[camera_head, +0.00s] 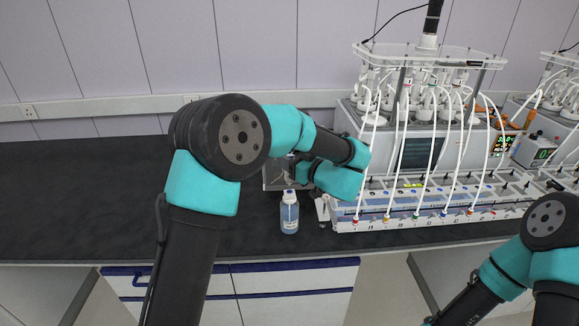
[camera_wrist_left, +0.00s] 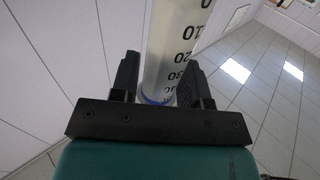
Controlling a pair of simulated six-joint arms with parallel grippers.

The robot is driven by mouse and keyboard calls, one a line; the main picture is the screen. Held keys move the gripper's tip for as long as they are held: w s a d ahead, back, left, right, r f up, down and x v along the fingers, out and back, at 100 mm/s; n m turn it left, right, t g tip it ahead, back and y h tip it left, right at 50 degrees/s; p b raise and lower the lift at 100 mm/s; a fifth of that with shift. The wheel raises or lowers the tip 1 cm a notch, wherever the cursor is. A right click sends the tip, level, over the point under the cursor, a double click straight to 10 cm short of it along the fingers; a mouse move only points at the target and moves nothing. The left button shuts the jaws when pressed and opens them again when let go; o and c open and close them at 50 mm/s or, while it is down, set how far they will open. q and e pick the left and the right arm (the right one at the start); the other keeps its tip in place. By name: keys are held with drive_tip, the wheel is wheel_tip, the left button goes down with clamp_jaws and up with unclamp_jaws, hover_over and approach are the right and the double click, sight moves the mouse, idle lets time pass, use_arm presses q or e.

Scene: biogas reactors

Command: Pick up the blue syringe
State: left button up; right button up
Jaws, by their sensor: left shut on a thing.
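A syringe (camera_wrist_left: 172,45) with a clear barrel, black scale numbers and a bit of blue near its lower end shows in the left wrist view. It stands between the two black fingers of my left gripper (camera_wrist_left: 160,78), which is shut on it. The far end of the syringe runs out of the top of that view. In the head view my left forearm and wrist reach over the bench, and I cannot make out the syringe or the fingertips clearly there. My right arm shows at the lower right of the head view; its gripper is out of view.
A bottle of blue liquid (camera_head: 289,214) stands on the black bench (camera_head: 90,200) just below my left wrist. A white reactor rack (camera_head: 440,205) with several white tubes and coloured tips stands to its right. The left part of the bench is clear.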

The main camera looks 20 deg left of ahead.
use_arm(q)
drive_tip(key=s+d+r, duration=0.1)
drive_tip(key=s+d, duration=0.3)
drive_tip(key=s, duration=1.1)
drive_tip(key=shift+s+d+r, duration=0.15)
drive_tip(key=shift+s+d, duration=0.05)
drive_tip(key=shift+r, duration=1.5)
